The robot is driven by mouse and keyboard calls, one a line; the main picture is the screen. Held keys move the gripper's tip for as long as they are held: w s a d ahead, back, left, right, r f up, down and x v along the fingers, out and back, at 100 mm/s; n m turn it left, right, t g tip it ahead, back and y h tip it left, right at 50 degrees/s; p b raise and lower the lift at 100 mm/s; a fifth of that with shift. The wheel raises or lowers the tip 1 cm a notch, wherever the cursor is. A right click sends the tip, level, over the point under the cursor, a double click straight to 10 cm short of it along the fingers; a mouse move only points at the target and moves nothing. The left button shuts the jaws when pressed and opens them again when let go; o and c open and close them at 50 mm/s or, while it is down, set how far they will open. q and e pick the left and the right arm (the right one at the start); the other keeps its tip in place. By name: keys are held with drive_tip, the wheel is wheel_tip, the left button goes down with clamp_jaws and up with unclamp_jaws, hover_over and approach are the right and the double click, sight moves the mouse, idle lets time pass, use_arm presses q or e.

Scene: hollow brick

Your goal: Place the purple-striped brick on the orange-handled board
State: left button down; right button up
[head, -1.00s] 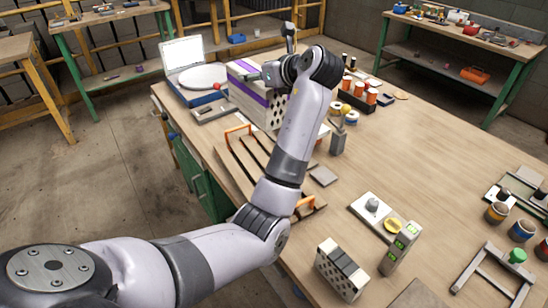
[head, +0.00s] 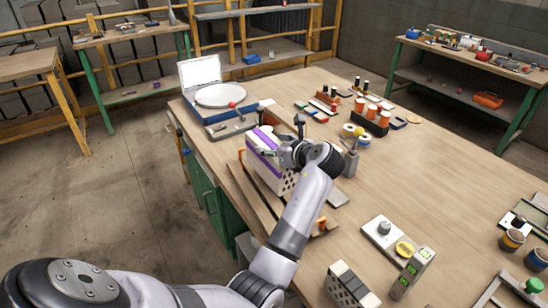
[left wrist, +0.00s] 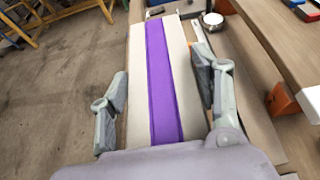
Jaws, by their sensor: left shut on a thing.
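The purple-striped brick (head: 262,160) is pale, with a purple band and a face full of holes. My left gripper (head: 290,154) is shut on it, and the left wrist view shows the brick (left wrist: 140,80) between the two fingers (left wrist: 163,105). The brick is over the wooden slats of the orange-handled board (head: 243,190); I cannot tell whether it touches them. One orange handle (head: 321,223) shows at the board's near end. My arm and the brick hide part of the board. My right gripper is not in view.
A scale with a round white plate (head: 220,95) stands behind the brick. Orange-and-black spools (head: 372,120) and a grey post (head: 350,163) stand to the right. A dark-striped brick (head: 347,285) and a level-like block (head: 412,268) are near the front. The workbench's right-middle (head: 440,160) is clear.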

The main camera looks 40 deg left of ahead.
use_arm(q)
wheel_tip(320, 180, down, 4)
drive_tip(key=shift+r, duration=0.2)
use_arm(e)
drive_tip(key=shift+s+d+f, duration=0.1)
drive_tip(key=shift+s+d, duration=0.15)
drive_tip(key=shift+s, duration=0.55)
use_arm(q)
drive_tip(key=c, duration=0.9)
unclamp_jaws()
drive_tip(key=shift+f, duration=0.15)
drive_tip(key=o, duration=0.4)
drive_tip(key=shift+s+d, duration=0.1)
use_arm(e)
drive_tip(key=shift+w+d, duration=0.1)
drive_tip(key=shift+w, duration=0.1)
